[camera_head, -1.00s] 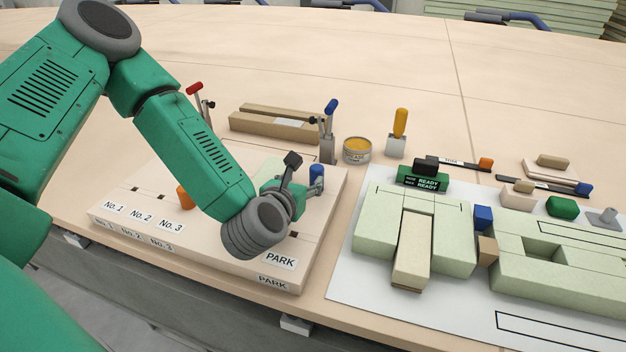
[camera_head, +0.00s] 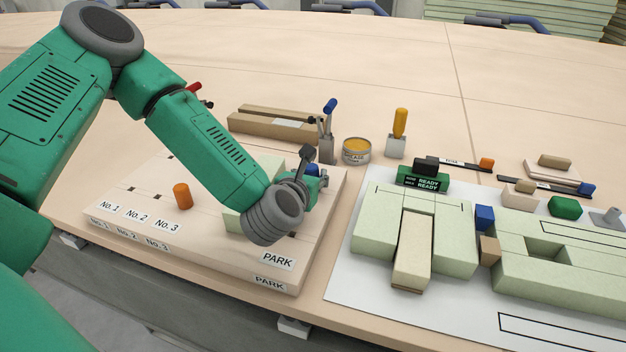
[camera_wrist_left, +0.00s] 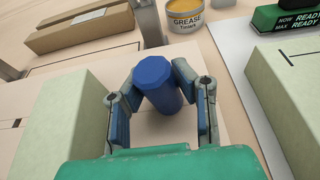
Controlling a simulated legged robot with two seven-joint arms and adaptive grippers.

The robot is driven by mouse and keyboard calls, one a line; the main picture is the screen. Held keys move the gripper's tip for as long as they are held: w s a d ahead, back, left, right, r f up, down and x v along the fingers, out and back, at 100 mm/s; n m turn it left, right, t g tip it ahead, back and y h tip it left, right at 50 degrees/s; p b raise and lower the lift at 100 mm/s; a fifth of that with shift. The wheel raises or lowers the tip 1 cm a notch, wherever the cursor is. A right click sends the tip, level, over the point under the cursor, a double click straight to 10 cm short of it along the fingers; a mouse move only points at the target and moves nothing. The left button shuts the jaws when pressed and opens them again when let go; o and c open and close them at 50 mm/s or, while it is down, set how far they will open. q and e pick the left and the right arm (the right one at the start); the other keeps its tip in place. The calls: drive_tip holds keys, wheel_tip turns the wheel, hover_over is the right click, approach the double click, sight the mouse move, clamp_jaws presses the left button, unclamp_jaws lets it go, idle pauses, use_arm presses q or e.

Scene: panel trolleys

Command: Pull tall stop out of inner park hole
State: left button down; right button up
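The blue stop (camera_head: 312,169) stands at the back right of the pale board, partly hidden by my left gripper in the head view. In the left wrist view, the blue stop (camera_wrist_left: 157,88) shows from above, between my fingers. My left gripper (camera_wrist_left: 158,75) has one finger on each side of it and looks open, close to its sides; I cannot see clear contact. The head view shows this gripper (camera_head: 313,180) low over the board. An orange stop (camera_head: 182,196) stands on the board's left part. The hole under the blue stop is hidden. My right gripper is not in view.
A pale green block (camera_head: 236,222) lies beside the left gripper. A lever clamp (camera_head: 327,145) and a grease tin (camera_head: 356,151) stand behind the board. Green panel blocks (camera_head: 450,250) lie on a white sheet to the right.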

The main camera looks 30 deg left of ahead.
use_arm(q)
drive_tip(key=shift+s+d, duration=0.1)
drive_tip(key=shift+d, duration=0.55)
drive_tip(key=shift+a, duration=0.3)
drive_tip(key=shift+a+r, duration=0.15)
drive_tip(key=shift+a, duration=0.15)
drive_tip(key=shift+d+r+p, duration=0.3)
drive_tip(key=shift+r+p, duration=0.2)
drive_tip(key=shift+r, duration=0.35)
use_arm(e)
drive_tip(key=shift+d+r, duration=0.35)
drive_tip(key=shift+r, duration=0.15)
use_arm(q)
drive_tip(key=shift+a, duration=0.15)
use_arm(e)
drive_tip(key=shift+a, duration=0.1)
use_arm(q)
drive_tip(key=shift+r+p, duration=3.3)
drive_tip(key=shift+r, duration=1.6)
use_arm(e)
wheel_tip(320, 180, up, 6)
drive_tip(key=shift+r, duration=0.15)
